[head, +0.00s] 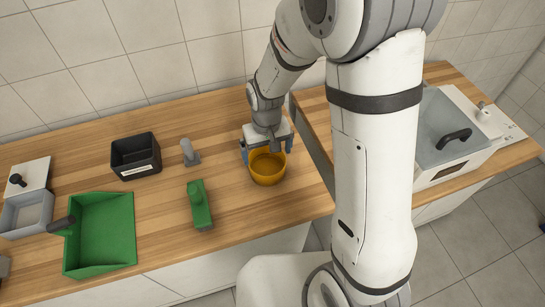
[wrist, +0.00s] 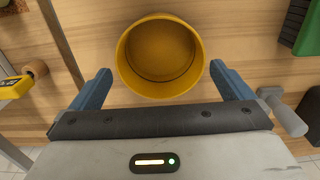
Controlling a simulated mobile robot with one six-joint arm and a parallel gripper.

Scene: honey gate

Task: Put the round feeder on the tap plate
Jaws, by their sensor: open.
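The round feeder looks to be the orange-yellow round bowl (head: 267,170), which stands upright and empty on the wooden counter. It also shows in the wrist view (wrist: 160,52). My gripper (head: 266,148) is open over its back side, with one blue finger on either side of the rim. In the wrist view the fingertips (wrist: 160,70) flank the bowl closely; I cannot tell whether they touch it. I cannot tell for sure which thing is the tap plate. A white plate with a black knob (head: 39,172) lies at far left, and a white surface with a grey fitting (head: 489,122) is at right.
A green block (head: 200,208), a grey upright piece (head: 190,153), a black box (head: 136,158) and a green tray (head: 105,235) stand left of the bowl. A grey-lidded box (head: 450,130) is at right, partly behind my arm. A raised grey edge (head: 313,150) stands just right of the bowl.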

